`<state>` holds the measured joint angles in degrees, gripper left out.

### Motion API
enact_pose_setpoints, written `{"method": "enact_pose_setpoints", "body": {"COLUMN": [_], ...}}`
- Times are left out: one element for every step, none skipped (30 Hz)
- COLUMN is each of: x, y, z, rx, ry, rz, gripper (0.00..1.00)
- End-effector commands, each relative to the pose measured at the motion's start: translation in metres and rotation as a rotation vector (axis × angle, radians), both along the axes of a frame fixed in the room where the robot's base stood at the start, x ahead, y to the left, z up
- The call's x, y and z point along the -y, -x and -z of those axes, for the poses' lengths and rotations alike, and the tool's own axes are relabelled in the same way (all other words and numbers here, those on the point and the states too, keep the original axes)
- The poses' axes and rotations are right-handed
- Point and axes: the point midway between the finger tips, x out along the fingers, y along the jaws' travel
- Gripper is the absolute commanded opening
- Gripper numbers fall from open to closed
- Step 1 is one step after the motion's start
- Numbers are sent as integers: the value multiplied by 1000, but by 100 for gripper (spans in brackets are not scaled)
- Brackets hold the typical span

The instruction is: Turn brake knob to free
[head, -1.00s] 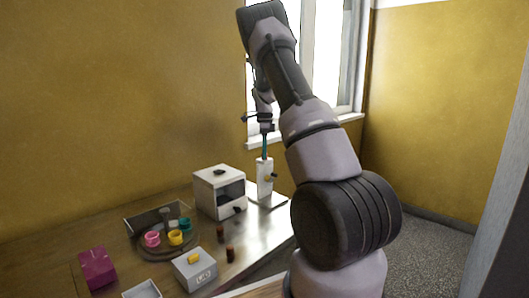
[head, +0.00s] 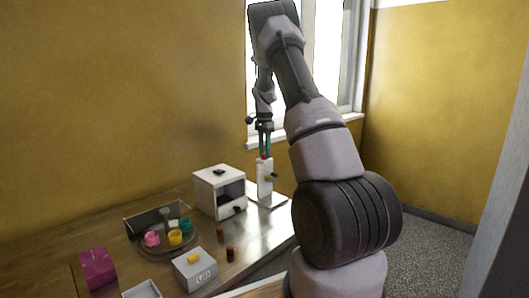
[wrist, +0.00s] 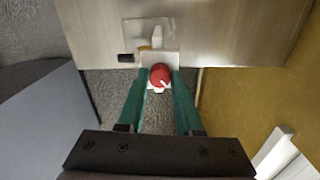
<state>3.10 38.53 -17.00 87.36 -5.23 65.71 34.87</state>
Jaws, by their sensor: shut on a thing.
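The brake knob (wrist: 160,76) is red and round with a small white mark, on top of a white post (head: 264,178) at the table's right end. In the wrist view, the mark is on the knob's lower right. My gripper (wrist: 161,80) has teal fingers, one on each side of the knob, and is shut on it from above. In the head view, my gripper (head: 264,153) points down at the post top, and a little red shows between the fingertips. The label around the knob is too small to read.
A white box-shaped machine (head: 219,190) stands left of the post. A round tray (head: 180,249) with coloured cups, a grey box with a yellow top part (head: 195,270), a magenta box (head: 97,268) and small brown bottles (head: 230,254) are on the table. A window is behind.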

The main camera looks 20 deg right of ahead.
Motion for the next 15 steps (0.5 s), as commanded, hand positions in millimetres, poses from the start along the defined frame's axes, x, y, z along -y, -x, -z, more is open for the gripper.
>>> {"method": "enact_pose_setpoints", "body": {"x": [0,0,0,0,0,0,0,0,0,0,0,0,0,0,0], "y": [-1,-1,-1,-1,-1,-1,-1,-1,-1,-1,-1,-1,-1,-1,-1], "z": [-1,-1,-1,-1,-1,-1,-1,-1,-1,-1,-1,-1,-1,-1,-1], "rx": [3,3,3,3,3,3,3,2,3,3,3,3,2,2,3], "ry": [-1,-1,-1,-1,-1,-1,-1,0,-1,-1,-1,0,0,0,0], "rz": [-45,-73,-110,-138,-167,-206,-234,-263,-300,-329,-358,-396,-424,-452,-489], "gripper": [0,0,0,0,0,0,0,0,0,0,0,0,0,0,0]}}
